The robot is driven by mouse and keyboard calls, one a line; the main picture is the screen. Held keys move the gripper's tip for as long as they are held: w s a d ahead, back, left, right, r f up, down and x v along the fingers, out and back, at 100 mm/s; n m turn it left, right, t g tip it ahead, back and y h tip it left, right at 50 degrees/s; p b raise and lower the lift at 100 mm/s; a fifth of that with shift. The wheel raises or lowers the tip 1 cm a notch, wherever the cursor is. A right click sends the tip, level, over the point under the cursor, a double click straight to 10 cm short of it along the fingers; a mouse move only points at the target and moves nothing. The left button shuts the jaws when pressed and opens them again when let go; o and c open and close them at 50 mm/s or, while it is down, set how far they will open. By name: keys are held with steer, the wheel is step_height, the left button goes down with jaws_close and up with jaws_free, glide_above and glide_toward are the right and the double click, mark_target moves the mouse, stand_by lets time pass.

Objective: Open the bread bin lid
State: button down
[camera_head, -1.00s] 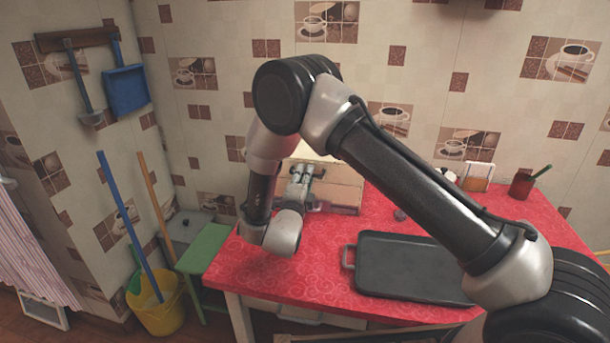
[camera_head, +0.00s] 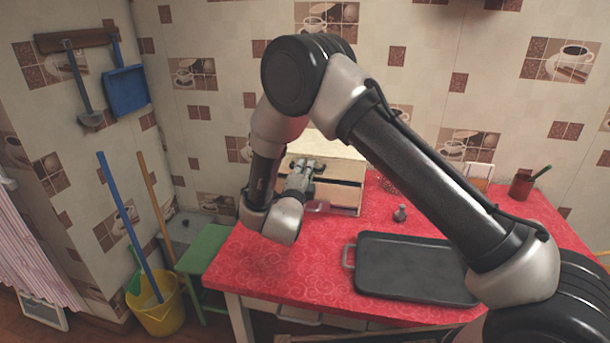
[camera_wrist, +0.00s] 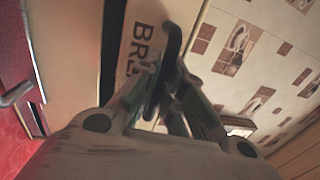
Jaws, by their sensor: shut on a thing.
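The bread bin (camera_head: 345,196) is a light wooden box at the back of the red counter, partly hidden behind my arm. Its lid (camera_head: 338,147) is pale, and a dark gap shows between its front and the box below. My gripper (camera_head: 300,177) is at the lid's front. In the wrist view my gripper (camera_wrist: 166,88) is shut on the dark lid handle (camera_wrist: 174,42). The inside of the bin is not visible.
A black tray (camera_head: 415,268) lies on the red counter (camera_head: 270,265) in front. A green stool (camera_head: 205,248) and yellow bucket (camera_head: 158,305) stand left.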

steer(key=w+r+g, duration=0.1)
steer(key=r, duration=0.2)
steer(key=w+r+g, duration=0.1)
steer(key=r, duration=0.2)
steer(key=w+d+r+g+y, duration=0.1)
steer(key=r, duration=0.3)
steer(key=shift+w+d+g, duration=0.1)
steer(key=shift+w+g, duration=0.2)
steer(key=shift+w, duration=0.1)
steer(key=w+d+r+g, duration=0.1)
steer(key=w+r, duration=0.3)
steer(key=w, duration=0.4)
steer(key=w+d+r+g, duration=0.1)
steer(key=w+d+r, duration=0.3)
steer(key=w, duration=0.5)
steer(key=w+d+r, duration=0.2)
steer(key=w+r, duration=0.3)
steer(key=w, duration=0.3)
steer(key=shift+w+d+g+y, duration=0.15)
steer(key=shift+w+g+y, duration=0.1)
steer(key=shift+g+y, duration=0.15)
